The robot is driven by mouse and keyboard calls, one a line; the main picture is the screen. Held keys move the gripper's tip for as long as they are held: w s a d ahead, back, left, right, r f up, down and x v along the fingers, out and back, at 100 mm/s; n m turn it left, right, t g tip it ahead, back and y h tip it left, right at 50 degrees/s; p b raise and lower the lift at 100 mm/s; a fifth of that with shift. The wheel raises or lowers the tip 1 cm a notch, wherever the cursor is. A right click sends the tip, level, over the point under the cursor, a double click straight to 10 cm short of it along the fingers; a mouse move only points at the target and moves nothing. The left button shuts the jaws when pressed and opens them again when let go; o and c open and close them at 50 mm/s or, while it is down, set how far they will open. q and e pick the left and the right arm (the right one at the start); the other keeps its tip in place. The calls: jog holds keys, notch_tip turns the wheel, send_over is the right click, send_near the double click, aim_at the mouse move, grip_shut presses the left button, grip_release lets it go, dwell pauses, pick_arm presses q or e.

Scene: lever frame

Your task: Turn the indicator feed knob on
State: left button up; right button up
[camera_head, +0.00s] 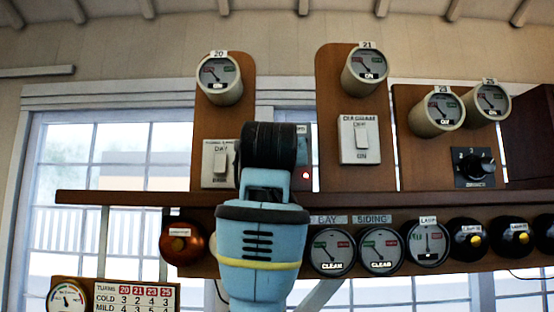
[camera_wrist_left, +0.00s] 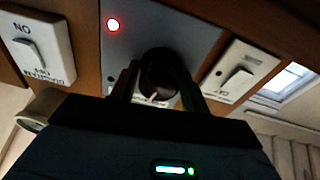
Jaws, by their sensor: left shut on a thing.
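The black round knob (camera_wrist_left: 158,76) is in the left wrist view, on a grey panel (camera_wrist_left: 190,25) with a lit red lamp (camera_wrist_left: 113,24). A pale pointer mark shows low on the knob. My left gripper (camera_wrist_left: 157,88) is shut on this knob, one dark finger on each side. In the head view my left arm and wrist cover the knob and most of its panel; only the panel's right edge and the red lamp (camera_head: 306,175) show. The knob's label is hidden. My right gripper is in neither view.
White switches (camera_head: 359,139) flank the panel, also in the wrist view (camera_wrist_left: 37,45) (camera_wrist_left: 238,72). A wooden shelf (camera_head: 130,198) runs below. Gauges (camera_head: 332,252) and black round fittings (camera_head: 467,239) line the lower board. Another black knob (camera_head: 474,167) sits at the right.

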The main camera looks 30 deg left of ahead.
pick_arm(q)
jog(key=m, duration=0.4)
jog(key=shift+w+f+m+h, duration=0.25)
jog(key=shift+f+m+h, duration=0.05)
jog(key=shift+h, duration=0.1)
jog(key=m, duration=0.4)
jog(key=shift+h, duration=0.4)
jog(key=o, duration=1.6)
jog(key=shift+s+d+r, duration=0.2)
jog(key=shift+d+r, duration=0.05)
jog(key=shift+r, duration=0.1)
jog(key=shift+o, duration=0.5)
jog(key=shift+a, duration=0.15)
jog(key=shift+a+f, duration=0.1)
